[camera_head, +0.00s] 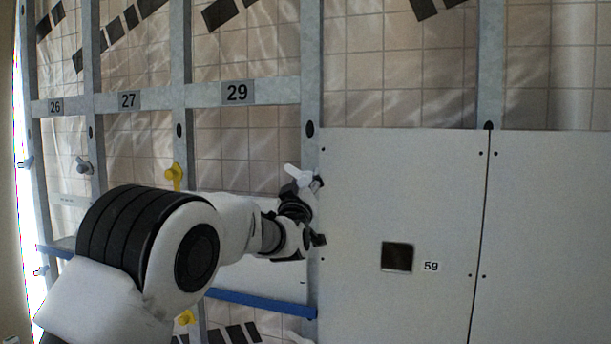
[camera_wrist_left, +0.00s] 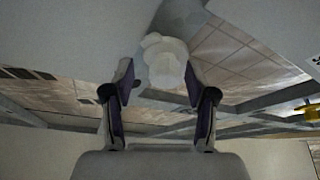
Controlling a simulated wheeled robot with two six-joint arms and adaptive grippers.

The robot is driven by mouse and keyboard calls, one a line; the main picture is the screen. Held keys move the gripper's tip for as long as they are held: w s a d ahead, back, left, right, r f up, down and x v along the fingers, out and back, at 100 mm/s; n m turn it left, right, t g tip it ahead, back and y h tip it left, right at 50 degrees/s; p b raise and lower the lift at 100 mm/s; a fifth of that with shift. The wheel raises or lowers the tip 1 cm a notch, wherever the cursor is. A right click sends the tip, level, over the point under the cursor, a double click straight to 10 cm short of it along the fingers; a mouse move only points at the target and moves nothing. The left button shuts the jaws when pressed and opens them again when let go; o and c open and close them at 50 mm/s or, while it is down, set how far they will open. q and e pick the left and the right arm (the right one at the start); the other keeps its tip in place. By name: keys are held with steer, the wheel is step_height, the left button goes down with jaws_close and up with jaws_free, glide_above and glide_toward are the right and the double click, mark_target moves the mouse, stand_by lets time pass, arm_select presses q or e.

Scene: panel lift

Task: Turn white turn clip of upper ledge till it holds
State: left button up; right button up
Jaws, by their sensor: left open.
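The white turn clip (camera_head: 299,175) sits on the vertical post at the left edge of the panel marked 59. In the left wrist view the white clip (camera_wrist_left: 164,60) is between and just beyond the two fingertips. My left gripper (camera_head: 318,210) is open beside the clip, its fingers (camera_wrist_left: 160,92) apart on either side; I cannot tell if either touches it. The gripper hides part of the post. The upper ledge cannot be told apart with certainty. My right gripper is not in view.
The white panel marked 59 (camera_head: 400,200) fills the right side, with a dark square opening (camera_head: 397,257). A yellow clip (camera_head: 174,176) and a grey clip (camera_head: 84,166) sit on posts to the left. A blue strip (camera_head: 262,303) runs below my arm.

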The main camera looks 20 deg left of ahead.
arm_select(q)
steer(key=shift+w+a+r, duration=0.1)
steer(key=shift+w+a, duration=0.1)
steer(key=shift+w, duration=0.15)
steer(key=shift+w+a+f, duration=0.15)
steer(key=shift+a+f, duration=0.05)
steer(key=shift+s+r, duration=0.15)
steer(key=shift+s, duration=0.05)
jaws_close()
steer(key=shift+d, duration=0.1)
